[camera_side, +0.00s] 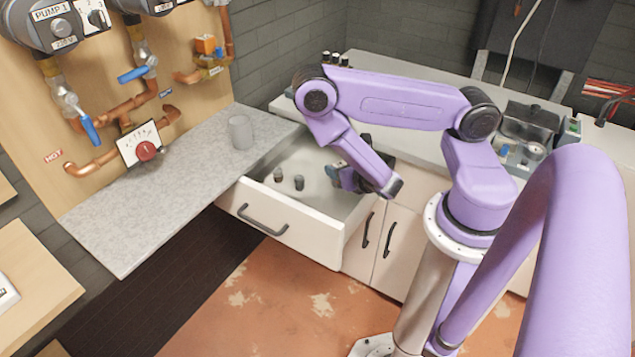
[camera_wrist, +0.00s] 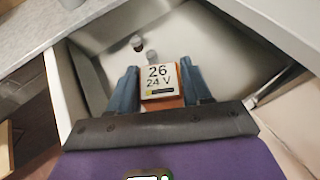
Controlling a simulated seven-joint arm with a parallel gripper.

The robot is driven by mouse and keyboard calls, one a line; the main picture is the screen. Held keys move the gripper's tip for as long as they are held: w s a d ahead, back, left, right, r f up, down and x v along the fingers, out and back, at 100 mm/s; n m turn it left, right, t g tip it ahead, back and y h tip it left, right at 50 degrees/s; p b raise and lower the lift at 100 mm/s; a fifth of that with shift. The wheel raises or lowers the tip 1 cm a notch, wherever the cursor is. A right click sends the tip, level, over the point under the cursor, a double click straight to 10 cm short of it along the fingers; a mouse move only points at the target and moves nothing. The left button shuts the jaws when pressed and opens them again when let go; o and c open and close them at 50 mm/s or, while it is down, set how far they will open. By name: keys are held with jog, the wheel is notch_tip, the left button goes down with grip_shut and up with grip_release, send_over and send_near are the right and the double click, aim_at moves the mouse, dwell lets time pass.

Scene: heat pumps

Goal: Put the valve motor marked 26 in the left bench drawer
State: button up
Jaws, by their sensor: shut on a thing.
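The valve motor marked 26 (camera_wrist: 158,82) shows in the wrist view with a white label reading "26 24 V" and an orange body below it. My gripper (camera_wrist: 160,88) is shut on it, one blue finger on each side. In the side view my gripper (camera_side: 345,178) is over the right part of the open drawer (camera_side: 264,232), partly hidden by my wrist. The drawer also shows in the wrist view (camera_wrist: 215,45), below the motor. I cannot tell whether the motor touches the drawer floor.
Two small dark cylinders (camera_side: 299,183) stand inside the drawer. A grey mug (camera_side: 240,132) stands on the grey worktop (camera_side: 165,190) left of the drawer. Another orange valve motor (camera_side: 206,45) sits on the pipework.

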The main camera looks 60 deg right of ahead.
jog(key=shift+n+y, duration=0.5)
jog(key=w+d+f, duration=0.1)
jog(key=w+f, duration=0.2)
jog(key=w+d+f, duration=0.1)
jog(key=w+f, duration=0.3)
jog(key=w+d+f, duration=0.1)
jog(key=w+f, duration=0.3)
jog(key=shift+d+f, duration=0.1)
jog(key=shift+d, duration=0.2)
jog(key=shift+f, duration=1.6)
jog(key=shift+f, duration=0.1)
jog(key=o, duration=1.2)
